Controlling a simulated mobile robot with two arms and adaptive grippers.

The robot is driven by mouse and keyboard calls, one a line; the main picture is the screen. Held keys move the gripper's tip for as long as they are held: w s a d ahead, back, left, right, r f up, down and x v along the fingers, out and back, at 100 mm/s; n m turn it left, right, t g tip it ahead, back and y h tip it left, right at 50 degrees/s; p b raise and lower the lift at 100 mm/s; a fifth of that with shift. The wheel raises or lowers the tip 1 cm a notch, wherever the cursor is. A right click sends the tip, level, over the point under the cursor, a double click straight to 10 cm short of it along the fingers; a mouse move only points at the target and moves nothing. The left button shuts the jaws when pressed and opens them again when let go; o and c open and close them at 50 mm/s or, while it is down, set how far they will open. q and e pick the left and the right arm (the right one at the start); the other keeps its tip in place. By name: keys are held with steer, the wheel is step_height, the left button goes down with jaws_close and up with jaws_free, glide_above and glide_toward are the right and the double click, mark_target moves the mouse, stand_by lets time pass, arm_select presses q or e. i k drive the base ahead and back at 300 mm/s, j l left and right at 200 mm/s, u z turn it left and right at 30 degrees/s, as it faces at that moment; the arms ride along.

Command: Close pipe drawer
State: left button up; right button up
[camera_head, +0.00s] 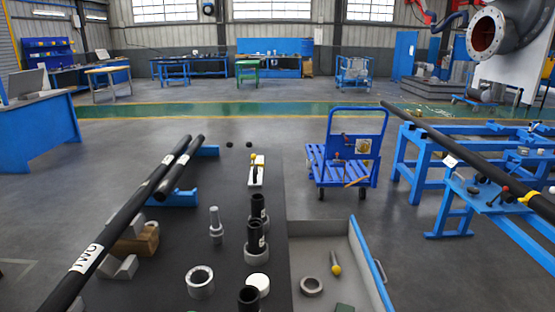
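The pipe drawer (367,262) stands open at the right side of the dark table (190,255). It is a grey open box with a blue front panel and a blue handle (380,271) on its outer right face. Inside lie a metal ring (312,286) and a small tool with a yellow ball end (335,264). Part of a dark green piece shows at the bottom edge. The near end of the drawer is cut off by the picture. Neither of my grippers is in view.
Two long black pipes (130,225) lie on supports at the table's left. Black fittings (256,238), a grey ring (200,282) and a white cap stand on the table. A blue cart (345,160) stands beyond the drawer, and a blue pipe stand (450,180) is at right. Floor between is clear.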

mark_target(359, 284)
steer(key=l+u, duration=0.1)
steer(key=l, duration=0.4)
steer(key=k+l, duration=0.1)
steer(key=l, duration=0.45)
steer(key=l+u, duration=0.15)
steer(key=l, duration=0.35)
steer(key=k+l, duration=0.15)
steer(key=l, duration=0.35)
steer(key=k+l+u, duration=0.15)
steer(key=l, duration=0.35)
steer(key=i, duration=0.05)
